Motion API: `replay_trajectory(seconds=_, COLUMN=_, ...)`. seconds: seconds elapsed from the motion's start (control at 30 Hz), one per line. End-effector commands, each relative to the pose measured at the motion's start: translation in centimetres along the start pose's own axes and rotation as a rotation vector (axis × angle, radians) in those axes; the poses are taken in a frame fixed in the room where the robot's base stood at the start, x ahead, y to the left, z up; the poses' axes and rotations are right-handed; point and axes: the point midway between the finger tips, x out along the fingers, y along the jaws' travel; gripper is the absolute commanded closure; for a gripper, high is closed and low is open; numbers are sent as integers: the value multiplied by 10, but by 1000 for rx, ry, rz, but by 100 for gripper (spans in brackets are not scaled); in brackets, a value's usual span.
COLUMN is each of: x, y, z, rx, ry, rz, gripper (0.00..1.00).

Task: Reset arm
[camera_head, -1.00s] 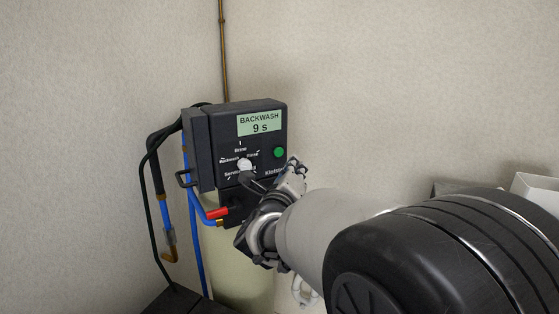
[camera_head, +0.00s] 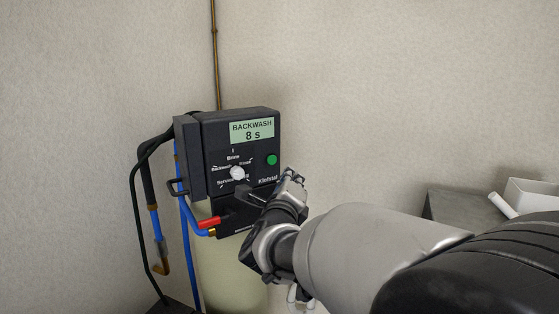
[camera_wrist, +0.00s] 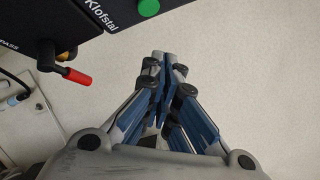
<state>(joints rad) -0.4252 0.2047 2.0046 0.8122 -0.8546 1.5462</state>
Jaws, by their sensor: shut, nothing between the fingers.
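My gripper (camera_wrist: 164,62) is shut and empty in the wrist view, its fingers together in front of the pale wall. In the head view my gripper (camera_head: 250,194) is near the lower front of the dark control box (camera_head: 215,130), below and right of its white knob (camera_head: 237,173). Whether it touches the box cannot be told there. The box's display (camera_head: 252,131) reads "BACKWASH 8 s". A green button (camera_head: 271,160) is on the box's right side; it also shows in the wrist view (camera_wrist: 148,7).
A red-handled valve (camera_head: 209,222) sticks out under the box; its red handle also shows in the wrist view (camera_wrist: 77,77). Blue hoses (camera_head: 184,235) and black cables hang at the left. A grey surface (camera_head: 455,208) with a white bin (camera_head: 532,193) stands at the right.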

Motion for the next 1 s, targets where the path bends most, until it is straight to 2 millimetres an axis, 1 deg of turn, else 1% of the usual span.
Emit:
replay_trajectory(seconds=0.07, x=-12, y=-3, z=-5, rx=-133, ry=-37, rz=80, gripper=100)
replay_trajectory(seconds=0.17, x=-40, y=2, z=-16, rx=-391, ry=-116, rz=223, gripper=100)
replay_trajectory(seconds=0.2, x=-56, y=6, z=-23, rx=-506, ry=-153, rz=281, gripper=100)
replay_trajectory(seconds=0.27, x=-81, y=14, z=-38, rx=-680, ry=-210, rz=369, gripper=100)
replay_trajectory(seconds=0.3, x=-100, y=19, z=-49, rx=-797, ry=-250, rz=426, gripper=100)
replay_trajectory(seconds=0.37, x=-130, y=28, z=-70, rx=-974, ry=-312, rz=513, gripper=100)
replay_trajectory(seconds=0.4, x=-152, y=34, z=-87, rx=-1091, ry=-354, rz=572, gripper=100)
replay_trajectory(seconds=0.47, x=-186, y=43, z=-114, rx=-1262, ry=-421, rz=661, gripper=100)
replay_trajectory(seconds=0.5, x=-209, y=48, z=-133, rx=-1368, ry=-464, rz=722, gripper=100)
replay_trajectory(seconds=0.57, x=-242, y=55, z=-160, rx=-1510, ry=-528, rz=810, gripper=100)
replay_trajectory(seconds=0.6, x=-263, y=58, z=-178, rx=-1595, ry=-570, rz=867, gripper=100)
replay_trajectory(seconds=0.7, x=-309, y=64, z=-217, rx=-1759, ry=-666, rz=999, gripper=100)
replay_trajectory(seconds=0.8, x=-343, y=67, z=-245, rx=-1864, ry=-743, rz=1102, gripper=100)
replay_trajectory(seconds=0.9, x=-365, y=68, z=-262, rx=-1920, ry=-794, rz=1169, gripper=100)
replay_trajectory(seconds=1.0, x=-374, y=68, z=-269, rx=-1943, ry=-817, rz=1199, gripper=100)
